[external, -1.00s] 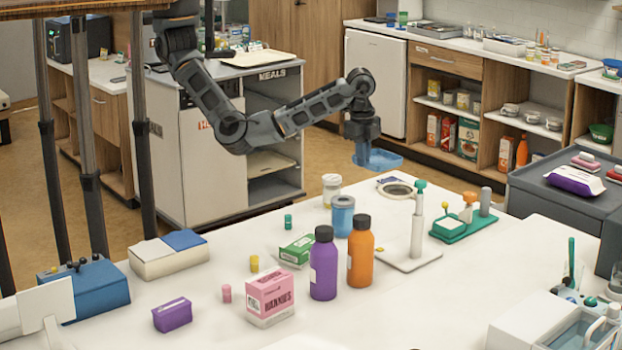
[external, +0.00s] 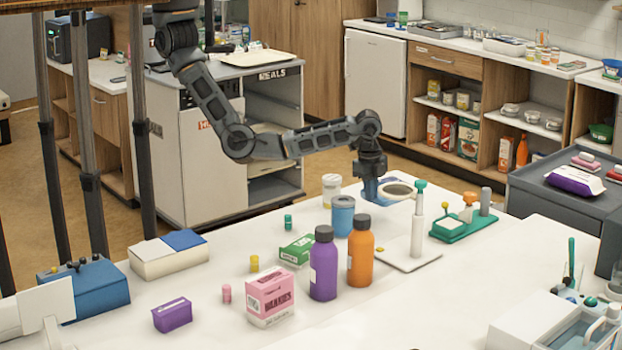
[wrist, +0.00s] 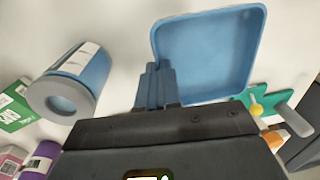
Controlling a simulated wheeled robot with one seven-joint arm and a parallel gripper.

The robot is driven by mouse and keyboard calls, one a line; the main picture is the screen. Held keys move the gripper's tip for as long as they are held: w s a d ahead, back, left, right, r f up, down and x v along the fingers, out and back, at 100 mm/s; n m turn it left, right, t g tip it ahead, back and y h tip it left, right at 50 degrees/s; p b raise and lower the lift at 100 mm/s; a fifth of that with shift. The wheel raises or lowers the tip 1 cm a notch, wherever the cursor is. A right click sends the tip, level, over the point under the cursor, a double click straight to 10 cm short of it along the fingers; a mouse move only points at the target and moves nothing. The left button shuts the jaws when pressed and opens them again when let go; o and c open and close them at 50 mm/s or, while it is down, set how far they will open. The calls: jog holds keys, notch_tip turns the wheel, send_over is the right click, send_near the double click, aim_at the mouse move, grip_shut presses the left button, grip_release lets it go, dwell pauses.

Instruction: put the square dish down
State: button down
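The square dish (wrist: 207,52) is blue and shallow with rounded corners. In the wrist view it lies level at the upper right, over the white table top. My gripper (wrist: 157,85) is closed at the dish's left wall, with its fingers close together on the rim. In the external view my gripper (external: 371,188) points straight down at the far side of the table, behind the blue jar.
A blue jar (external: 343,215) stands close, left of the dish. A white dispenser stand (external: 418,225) and a green tray (external: 465,226) are to the right. Orange (external: 360,255) and purple (external: 323,265) bottles stand nearer the camera.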

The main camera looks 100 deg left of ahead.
jog(key=shift+f, duration=3.05)
jog(key=shift+f, duration=0.15)
jog(key=c, duration=1.3)
grip_release()
jog(key=shift+c, duration=0.2)
notch_tip(320, 180, up, 12)
jog(key=shift+s+d+r+b, duration=0.2)
jog(key=shift+s+d+b, duration=0.15)
jog(key=shift+d, duration=0.05)
